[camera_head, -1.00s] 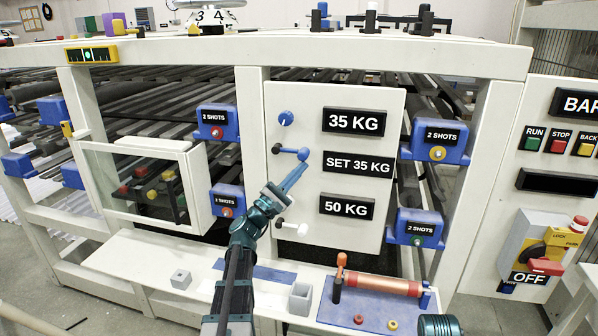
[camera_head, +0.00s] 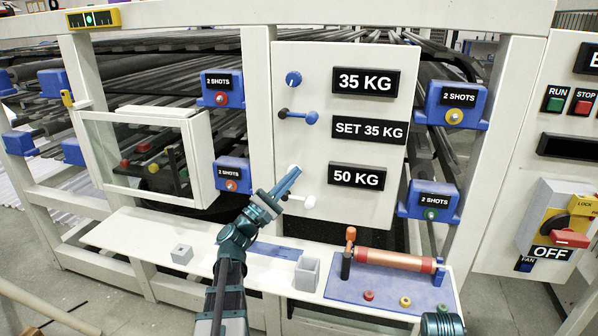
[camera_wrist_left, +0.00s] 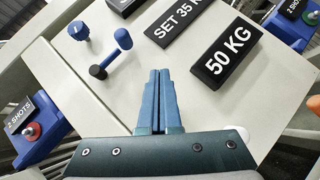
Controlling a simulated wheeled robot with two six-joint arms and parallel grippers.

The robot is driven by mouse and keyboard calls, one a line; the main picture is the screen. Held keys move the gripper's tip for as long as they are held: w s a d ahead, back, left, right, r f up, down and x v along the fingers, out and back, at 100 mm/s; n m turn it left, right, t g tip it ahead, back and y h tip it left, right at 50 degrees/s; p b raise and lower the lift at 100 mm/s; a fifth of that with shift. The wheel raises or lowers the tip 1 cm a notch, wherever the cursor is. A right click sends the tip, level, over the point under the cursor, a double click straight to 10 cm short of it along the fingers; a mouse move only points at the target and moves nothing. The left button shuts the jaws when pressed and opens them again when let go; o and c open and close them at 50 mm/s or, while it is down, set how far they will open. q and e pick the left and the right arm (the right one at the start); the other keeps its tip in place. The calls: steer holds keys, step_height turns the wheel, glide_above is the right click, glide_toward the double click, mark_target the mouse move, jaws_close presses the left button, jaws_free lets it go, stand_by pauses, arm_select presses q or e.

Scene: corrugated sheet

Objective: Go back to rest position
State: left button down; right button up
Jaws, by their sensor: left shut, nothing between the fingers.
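My left gripper (camera_head: 289,181) has blue fingers and a teal wrist, and comes up from the bottom of the head view. Its fingers are shut with nothing between them, as the left wrist view (camera_wrist_left: 160,76) also shows. The fingertips are in front of the white panel (camera_head: 335,215), left of the "50 KG" label (camera_head: 357,177) and near the white-knobbed lever (camera_head: 308,202). The blue-knobbed lever (camera_head: 311,118) and the blue dial (camera_head: 293,78) are above. Only a dark teal piece of mine, bottom right, shows; my right gripper's fingers are not visible.
A white shelf (camera_head: 110,236) runs below the panel, with a grey block (camera_head: 182,254), a grey open box (camera_head: 307,273) and a blue plate with a copper cylinder (camera_head: 396,260). Blue "2 SHOTS" boxes (camera_head: 452,105) flank the panel. A control panel with a rotary switch (camera_head: 560,222) is on the right.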

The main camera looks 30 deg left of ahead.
arm_select(q)
steer(key=shift+s+f, duration=0.5)
steer(key=shift+s, duration=0.05)
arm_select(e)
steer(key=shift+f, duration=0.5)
arm_select(q)
steer(key=d+f+m+g+h+p, duration=0.25)
steer(key=d+m+g+p, duration=0.35)
steer(key=d, duration=0.7)
steer(key=d+f+m+g+h+p, duration=0.25)
steer(key=d+m+g, duration=0.4)
steer(key=d, duration=0.65)
steer(key=s+d+f+m+g+y+p, duration=0.45)
steer(key=s+d+m+g+p, duration=0.2)
steer(key=s+d, duration=0.3)
steer(key=s+a+m+g+y+p, duration=0.2)
steer(key=s+m+g+y+p, duration=0.1)
steer(key=s+m+y+p, duration=0.3)
steer(key=s+y+p, duration=0.2)
steer(key=s+y, duration=0.1)
steer(key=y, duration=0.1)
steer(key=shift+s+a+r+g+p, duration=0.2)
steer(key=shift+s+a+g+p, duration=0.2)
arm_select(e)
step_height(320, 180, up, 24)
